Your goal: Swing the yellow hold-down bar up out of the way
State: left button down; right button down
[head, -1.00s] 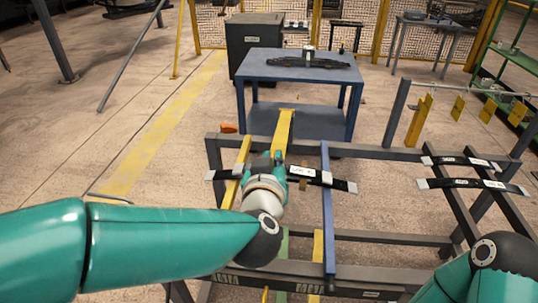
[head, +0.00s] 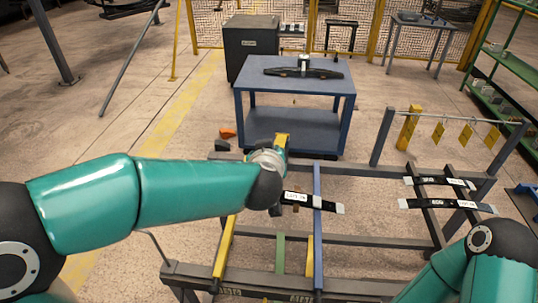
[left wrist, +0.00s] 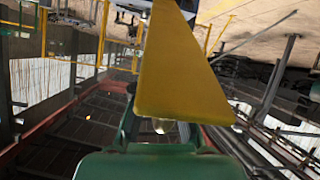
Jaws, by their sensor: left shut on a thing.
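The yellow hold-down bar (head: 283,139) shows only as a short end beyond my left gripper (head: 280,150) in the head view. The wrist and forearm hide the rest of it. In the left wrist view its broad yellow face (left wrist: 180,70) fills the middle, close to the camera. My left gripper is shut on the bar, above the far rail of the front rack. A black leaf spring with white labels (head: 310,202) lies across the rack; its left part is hidden behind my arm. My right arm enters at lower right, with its gripper out of view.
A blue bar (head: 318,230) runs along the rack, with a yellow strip (head: 226,245) left of it. More labelled springs (head: 450,206) lie at right. A blue cart (head: 338,93) carrying a black spring stands behind. Yellow tags (head: 438,132) hang from a rail. The left floor is open.

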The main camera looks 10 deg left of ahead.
pick_arm(q)
jog(key=shift+w+a+r, duration=0.1)
jog(key=shift+w+r, duration=0.15)
jog(key=shift+r, duration=0.05)
jog(key=c, duration=1.2)
grip_release()
jog(key=shift+s, duration=0.15)
jog(key=v, duration=1.1)
jog(key=shift+s+r, duration=0.15)
jog(key=shift+s, duration=0.15)
